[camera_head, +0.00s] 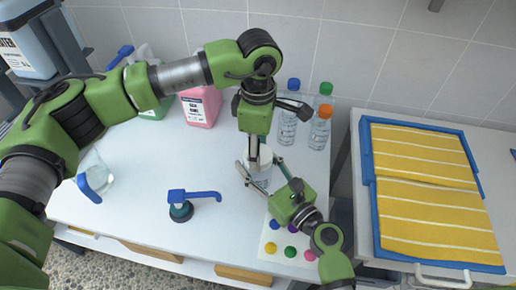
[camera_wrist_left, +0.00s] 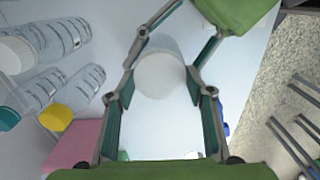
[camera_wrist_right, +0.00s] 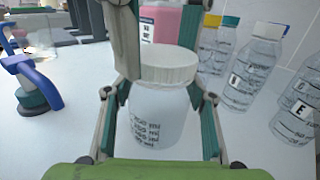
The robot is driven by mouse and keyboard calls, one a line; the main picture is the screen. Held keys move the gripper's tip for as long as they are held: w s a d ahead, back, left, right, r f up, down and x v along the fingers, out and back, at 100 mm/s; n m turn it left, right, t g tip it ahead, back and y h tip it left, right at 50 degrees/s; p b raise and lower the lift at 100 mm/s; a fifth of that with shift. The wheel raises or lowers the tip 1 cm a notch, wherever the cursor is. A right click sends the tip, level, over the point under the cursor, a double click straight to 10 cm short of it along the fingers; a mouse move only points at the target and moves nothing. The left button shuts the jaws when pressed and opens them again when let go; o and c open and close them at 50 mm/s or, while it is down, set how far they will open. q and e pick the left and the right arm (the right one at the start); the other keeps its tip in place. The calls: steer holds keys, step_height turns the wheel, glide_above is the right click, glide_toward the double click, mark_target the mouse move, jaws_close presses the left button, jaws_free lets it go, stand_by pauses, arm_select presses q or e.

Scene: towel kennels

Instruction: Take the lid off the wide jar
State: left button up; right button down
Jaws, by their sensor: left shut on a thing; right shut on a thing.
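The wide jar (camera_wrist_right: 160,118) stands upright on the white table, with a translucent white body and dark volume markings. Its ribbed white lid (camera_wrist_right: 168,64) sits on top and shows round from above in the left wrist view (camera_wrist_left: 159,75). My right gripper (camera_head: 259,170) is shut on the jar's body from the front right, one finger on each side. My left gripper (camera_head: 255,150) reaches down from above and is shut on the lid. Its fingers partly hide the lid in the head view. I see no gap between lid and jar.
Clear bottles with blue (camera_head: 293,84), green (camera_head: 326,88) and orange (camera_head: 324,112) caps stand behind right. A pink container (camera_head: 200,108) stands behind left. A blue-handled pump (camera_head: 181,208) is front left. A blue tray (camera_head: 368,150) with yellow towels lies right.

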arm_select(q)
steer(key=n, duration=0.3)
steer(key=shift+n, duration=0.3)
steer(key=n, duration=1.7)
steer(key=shift+r, duration=0.1)
steer(key=n, duration=0.3)
steer(key=shift+n, duration=0.3)
steer(key=n, duration=0.3)
steer(key=shift+n, duration=0.3)
steer(key=n, duration=0.3)
steer(key=shift+n, duration=0.4)
steer(key=shift+w, duration=0.1)
steer(key=shift+r, duration=0.25)
